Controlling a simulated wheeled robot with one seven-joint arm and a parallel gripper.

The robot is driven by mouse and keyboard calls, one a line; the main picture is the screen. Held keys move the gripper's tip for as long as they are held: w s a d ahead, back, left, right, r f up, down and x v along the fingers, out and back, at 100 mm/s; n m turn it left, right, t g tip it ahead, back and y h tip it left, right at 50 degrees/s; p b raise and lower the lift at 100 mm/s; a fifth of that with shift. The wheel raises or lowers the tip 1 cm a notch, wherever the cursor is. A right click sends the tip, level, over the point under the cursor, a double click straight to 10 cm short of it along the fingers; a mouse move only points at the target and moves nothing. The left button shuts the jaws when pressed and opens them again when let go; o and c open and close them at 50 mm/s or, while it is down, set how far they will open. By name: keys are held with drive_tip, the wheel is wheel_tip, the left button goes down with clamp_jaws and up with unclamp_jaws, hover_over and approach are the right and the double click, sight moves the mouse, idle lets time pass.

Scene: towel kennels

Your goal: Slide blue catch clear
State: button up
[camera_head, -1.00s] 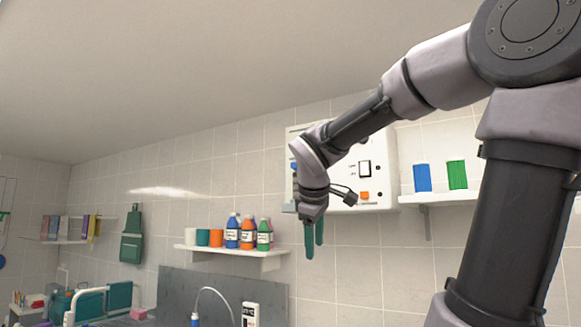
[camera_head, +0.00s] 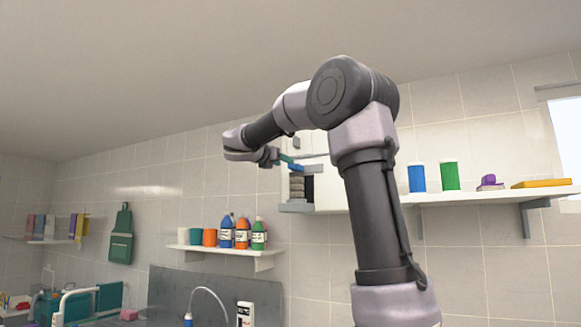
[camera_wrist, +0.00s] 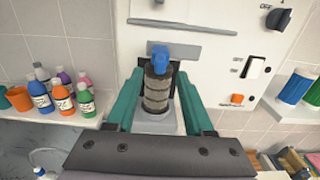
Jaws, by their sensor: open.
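The blue catch (camera_wrist: 160,52) sits at the front of a white wall unit (camera_wrist: 215,60), by a flat grey metal plate (camera_wrist: 188,51). In the head view the blue catch (camera_head: 296,168) is small, just beyond my fingertips. My gripper (camera_wrist: 160,74) is open, with its two teal fingers on either side of a grey-brown banded roll (camera_wrist: 157,92) below the catch. I cannot tell whether either finger touches anything. In the head view my gripper (camera_head: 287,158) points right toward the unit, and its fingers are partly hidden.
A grey ledge (camera_wrist: 158,124) lies under the roll. The unit carries a dark knob (camera_wrist: 278,18), a switch (camera_wrist: 254,68) and an orange button (camera_wrist: 237,99). A shelf (camera_head: 226,249) with several bottles is at the left. Another shelf (camera_head: 470,198) with blue and green cylinders is at the right.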

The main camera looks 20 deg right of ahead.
sight(291, 169)
drive_tip(key=x, duration=0.6)
drive_tip(key=shift+w+d, duration=0.25)
drive_tip(key=shift+d, duration=0.1)
clamp_jaws()
idle(1.1)
